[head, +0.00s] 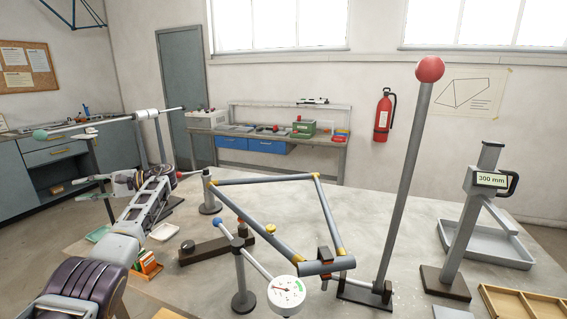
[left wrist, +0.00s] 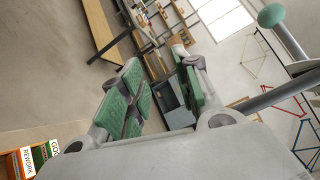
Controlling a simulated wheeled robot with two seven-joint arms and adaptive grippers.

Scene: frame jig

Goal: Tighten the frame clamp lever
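A grey bicycle frame (head: 262,181) with yellow joints stands in the jig on the table. A long grey lever with a red ball (head: 430,68) rises from a dark base at the right. Another long lever with a green ball (head: 40,134) lies nearly level at the left; its ball also shows in the left wrist view (left wrist: 271,15). I cannot tell which is the clamp lever. My left gripper (head: 88,191) is below and right of the green ball, apart from it. Its green-padded fingers in the left wrist view (left wrist: 157,62) are apart and empty. My right gripper is out of view.
A dial gauge (head: 287,292) stands in front of the frame, near a blue-knobbed post (head: 215,222). A height gauge (head: 490,180) and a grey tray (head: 505,256) are at the right. Small orange boxes (head: 147,263) sit near my left arm. The tabletop (head: 400,215) is partly clear.

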